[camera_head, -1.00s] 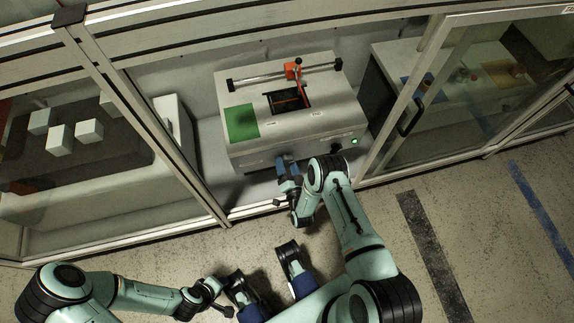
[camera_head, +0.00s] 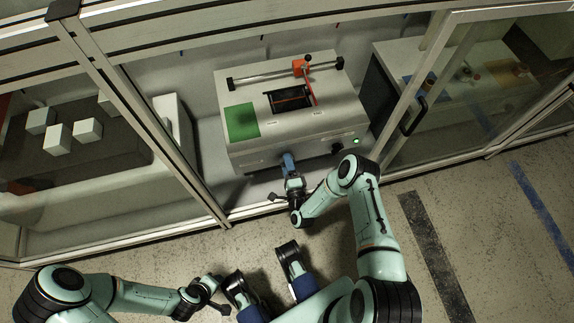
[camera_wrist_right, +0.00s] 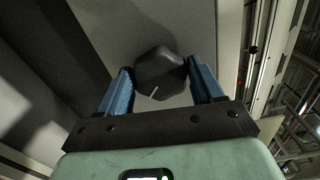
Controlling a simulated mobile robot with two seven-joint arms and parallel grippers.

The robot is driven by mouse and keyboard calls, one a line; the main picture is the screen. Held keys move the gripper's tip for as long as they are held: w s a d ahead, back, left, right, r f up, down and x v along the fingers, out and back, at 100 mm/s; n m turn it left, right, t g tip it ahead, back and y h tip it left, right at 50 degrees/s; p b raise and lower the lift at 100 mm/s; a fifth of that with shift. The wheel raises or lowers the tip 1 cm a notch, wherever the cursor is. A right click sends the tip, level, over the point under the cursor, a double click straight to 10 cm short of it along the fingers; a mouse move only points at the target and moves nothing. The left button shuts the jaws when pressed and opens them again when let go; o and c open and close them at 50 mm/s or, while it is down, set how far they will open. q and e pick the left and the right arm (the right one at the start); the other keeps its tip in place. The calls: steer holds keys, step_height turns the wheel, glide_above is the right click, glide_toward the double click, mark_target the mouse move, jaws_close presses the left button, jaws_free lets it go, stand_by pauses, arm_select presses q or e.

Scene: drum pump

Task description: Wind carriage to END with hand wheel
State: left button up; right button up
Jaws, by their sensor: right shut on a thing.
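The pump unit is a pale box (camera_head: 345,112) with a green panel on top. Its orange carriage (camera_head: 300,67) sits on a metal rail, right of the rail's middle, with a red strip reaching down near the right-hand label, which looks like END. My right gripper (camera_head: 288,160) is at the box's front face and hides the hand wheel there. In the right wrist view the dark, faceted hand wheel (camera_wrist_right: 160,74) is between the blue fingers, which are shut on it. My left gripper (camera_head: 212,291) is low at left, away from the box; its fingers are unclear.
The box stands inside a framed enclosure. A frame post (camera_head: 150,125) is at its left and a glass door with a dark handle (camera_head: 413,116) at its right. White cubes (camera_head: 88,131) lie in the left bay. A green light (camera_head: 356,140) glows on the box front.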

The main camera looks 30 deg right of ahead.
arm_select(q)
steer(key=shift+w+a+f, duration=0.2)
steer(key=shift+w+f, duration=0.05)
steer(key=shift+w, duration=0.1)
arm_select(e)
steer(key=shift+m, duration=1)
steer(key=o, duration=1)
steer(key=shift+o, duration=0.2)
